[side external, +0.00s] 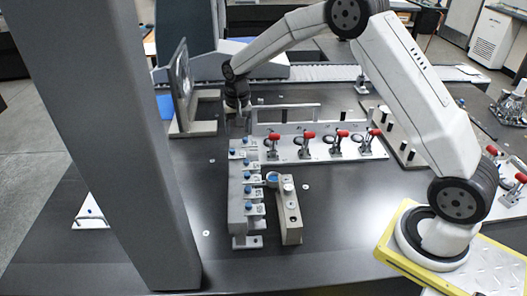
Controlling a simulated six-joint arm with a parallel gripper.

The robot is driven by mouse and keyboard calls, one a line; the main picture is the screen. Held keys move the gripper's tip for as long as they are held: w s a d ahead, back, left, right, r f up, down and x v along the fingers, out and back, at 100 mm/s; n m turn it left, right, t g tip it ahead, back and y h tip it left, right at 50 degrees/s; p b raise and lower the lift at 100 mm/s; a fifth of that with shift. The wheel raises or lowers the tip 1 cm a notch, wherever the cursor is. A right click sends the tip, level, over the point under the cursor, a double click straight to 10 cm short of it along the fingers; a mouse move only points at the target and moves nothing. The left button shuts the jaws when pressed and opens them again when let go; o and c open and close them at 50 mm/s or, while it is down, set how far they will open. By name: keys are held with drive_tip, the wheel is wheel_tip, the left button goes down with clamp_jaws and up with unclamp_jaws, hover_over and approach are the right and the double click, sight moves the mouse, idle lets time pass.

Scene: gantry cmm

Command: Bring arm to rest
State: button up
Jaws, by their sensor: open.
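My arm reaches up from its base at the right and over to the left. My gripper (238,108) hangs at the arm's far end, pointing down, behind the grey clamp block and beside the upright plate. It is dark and small in this view, with its jaws open. Nothing shows held in it. The exact gap between the gripper and the parts below it cannot be told.
A grey block with blue-topped clamps (237,212) and a beige bar (290,218) stand at the middle. Red-handled toggle clamps (337,143) line a plate behind. An upright plate fixture (182,80) is near my gripper. A grey column (115,130) blocks the left.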

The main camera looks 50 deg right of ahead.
drive_tip(key=s+a+r+n+t, duration=0.1)
drive_tip(key=s+a+n, duration=0.1)
drive_tip(key=s, duration=1.1)
drive_tip(key=s+a+r+n+t, duration=0.1)
drive_tip(key=s+n, duration=0.3)
drive_tip(key=s, duration=0.8)
drive_tip(key=shift+s+a+n, duration=0.4)
drive_tip(key=shift+a, duration=0.1)
